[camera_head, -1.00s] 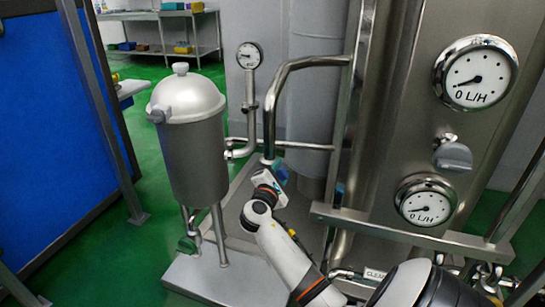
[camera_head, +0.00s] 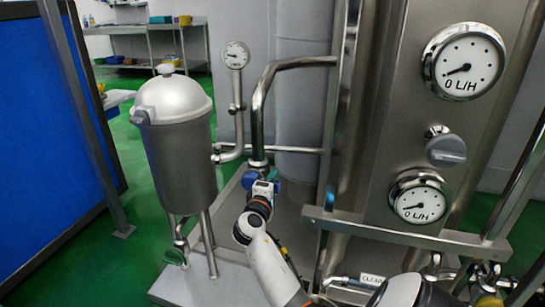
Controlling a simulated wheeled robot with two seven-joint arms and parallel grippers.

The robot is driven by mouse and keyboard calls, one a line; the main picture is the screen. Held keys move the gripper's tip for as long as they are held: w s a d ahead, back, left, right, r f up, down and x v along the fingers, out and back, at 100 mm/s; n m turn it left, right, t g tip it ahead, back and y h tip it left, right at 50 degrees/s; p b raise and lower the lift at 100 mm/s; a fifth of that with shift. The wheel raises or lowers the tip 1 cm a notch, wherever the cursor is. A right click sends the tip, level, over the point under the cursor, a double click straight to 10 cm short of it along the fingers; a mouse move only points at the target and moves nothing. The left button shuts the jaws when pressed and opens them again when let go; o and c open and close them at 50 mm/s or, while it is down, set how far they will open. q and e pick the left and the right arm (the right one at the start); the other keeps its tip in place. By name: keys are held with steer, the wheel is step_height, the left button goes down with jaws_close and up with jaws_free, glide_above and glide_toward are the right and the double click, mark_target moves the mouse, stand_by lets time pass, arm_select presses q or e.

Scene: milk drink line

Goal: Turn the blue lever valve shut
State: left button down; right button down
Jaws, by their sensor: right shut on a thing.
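The blue lever valve (camera_head: 248,180) sits at the lower end of the bent steel pipe, left of the machine panel. Only small blue parts of it show around my gripper. My right gripper (camera_head: 264,184) reaches up to it from below and is shut on the blue lever. Its fingertips and most of the lever are hidden behind the gripper's body, so the lever's exact angle cannot be told. My left gripper is not in view.
A grey lidded tank (camera_head: 178,150) on legs stands close left of the gripper. A steel panel with two flow gauges (camera_head: 463,63) and a grey knob (camera_head: 446,150) rises at the right. A steel rail (camera_head: 400,231) crosses below it. A pressure gauge (camera_head: 236,55) stands behind.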

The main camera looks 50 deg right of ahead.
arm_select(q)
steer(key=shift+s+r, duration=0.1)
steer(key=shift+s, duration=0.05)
arm_select(e)
steer(key=shift+f, duration=0.15)
steer(key=c, duration=1)
jaws_free()
steer(key=shift+o, duration=0.2)
steer(key=shift+a, duration=0.1)
steer(key=shift+s+a, duration=0.2)
steer(key=shift+a, duration=0.15)
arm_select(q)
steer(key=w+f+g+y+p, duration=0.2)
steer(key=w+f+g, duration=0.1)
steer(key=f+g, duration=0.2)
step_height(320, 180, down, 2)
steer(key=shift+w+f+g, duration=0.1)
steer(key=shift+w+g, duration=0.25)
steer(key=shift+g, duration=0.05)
arm_select(e)
steer(key=v, duration=1.1)
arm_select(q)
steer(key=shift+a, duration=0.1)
arm_select(e)
steer(key=shift+a, duration=0.1)
